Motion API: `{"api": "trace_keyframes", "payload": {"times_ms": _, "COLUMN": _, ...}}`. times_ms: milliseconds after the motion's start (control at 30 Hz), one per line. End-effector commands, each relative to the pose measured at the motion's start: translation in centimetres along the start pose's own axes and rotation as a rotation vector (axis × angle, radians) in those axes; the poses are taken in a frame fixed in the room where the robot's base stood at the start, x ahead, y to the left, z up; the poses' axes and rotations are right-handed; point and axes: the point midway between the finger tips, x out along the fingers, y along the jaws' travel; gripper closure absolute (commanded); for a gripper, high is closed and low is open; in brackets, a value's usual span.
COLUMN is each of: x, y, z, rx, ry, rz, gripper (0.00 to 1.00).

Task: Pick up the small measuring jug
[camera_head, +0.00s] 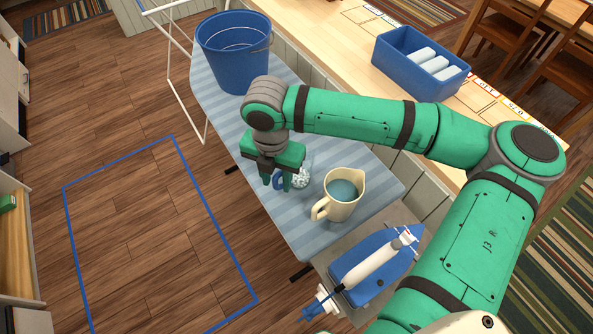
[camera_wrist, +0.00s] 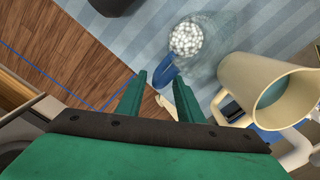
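A small clear jug (camera_head: 302,176) with a blue handle (camera_head: 279,182) and white beads inside stands on the blue striped ironing board (camera_head: 300,232). My gripper (camera_head: 278,184) is above the board at the handle side, partly hiding the jug. In the wrist view, the beads in the clear jug (camera_wrist: 187,38) show at the top and the blue handle (camera_wrist: 165,72) lies at the gap between my fingertips (camera_wrist: 159,76). The fingers are apart, with no clear contact on the handle. A larger cream jug (camera_head: 350,205) with blue-grey contents stands close to the right, also in the wrist view (camera_wrist: 236,82).
A blue bucket (camera_head: 222,65) stands at the board's far end. A blue and white iron-like object (camera_head: 368,268) lies at the near end. A blue crate (camera_head: 407,71) with white items sits on the wooden counter (camera_head: 325,42). Open floor inside a blue outline (camera_head: 118,240) lies left.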

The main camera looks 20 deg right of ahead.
Motion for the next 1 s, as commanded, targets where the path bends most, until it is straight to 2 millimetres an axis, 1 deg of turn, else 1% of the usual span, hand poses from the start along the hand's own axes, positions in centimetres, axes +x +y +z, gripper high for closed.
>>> {"api": "trace_keyframes", "payload": {"times_ms": 100, "x": 1.8, "y": 0.4, "z": 0.1, "rx": 0.000, "ry": 0.000, "rz": -0.001, "gripper": 0.67}}
{"api": "trace_keyframes", "payload": {"times_ms": 233, "x": 3.4, "y": 0.4, "z": 0.2, "rx": 0.002, "ry": 0.000, "rz": 0.000, "gripper": 0.67}}
{"api": "trace_keyframes", "payload": {"times_ms": 367, "x": 4.1, "y": 0.4, "z": 0.2, "rx": 0.002, "ry": 0.000, "rz": 0.000, "gripper": 0.67}}
{"api": "trace_keyframes", "payload": {"times_ms": 567, "x": 4.2, "y": 0.4, "z": 0.2, "rx": 0.002, "ry": 0.000, "rz": 0.000, "gripper": 0.67}}
{"api": "trace_keyframes", "payload": {"times_ms": 600, "x": 4.2, "y": 0.4, "z": 0.2, "rx": 0.002, "ry": 0.000, "rz": 0.000, "gripper": 0.71}}
{"api": "trace_keyframes", "payload": {"times_ms": 633, "x": 4.2, "y": 0.4, "z": 0.2, "rx": 0.002, "ry": 0.000, "rz": 0.000, "gripper": 0.79}}
{"api": "trace_keyframes", "payload": {"times_ms": 667, "x": 4.2, "y": 0.4, "z": 0.2, "rx": 0.002, "ry": 0.000, "rz": 0.000, "gripper": 0.86}}
{"api": "trace_keyframes", "payload": {"times_ms": 700, "x": 4.2, "y": 0.4, "z": 0.2, "rx": 0.002, "ry": 0.000, "rz": 0.001, "gripper": 0.95}}
{"api": "trace_keyframes", "payload": {"times_ms": 733, "x": 4.2, "y": 0.4, "z": 0.2, "rx": 0.002, "ry": 0.000, "rz": 0.001, "gripper": 1.00}}
{"api": "trace_keyframes", "payload": {"times_ms": 1000, "x": 4.2, "y": 0.4, "z": 0.2, "rx": 0.002, "ry": -0.001, "rz": 0.001, "gripper": 1.00}}
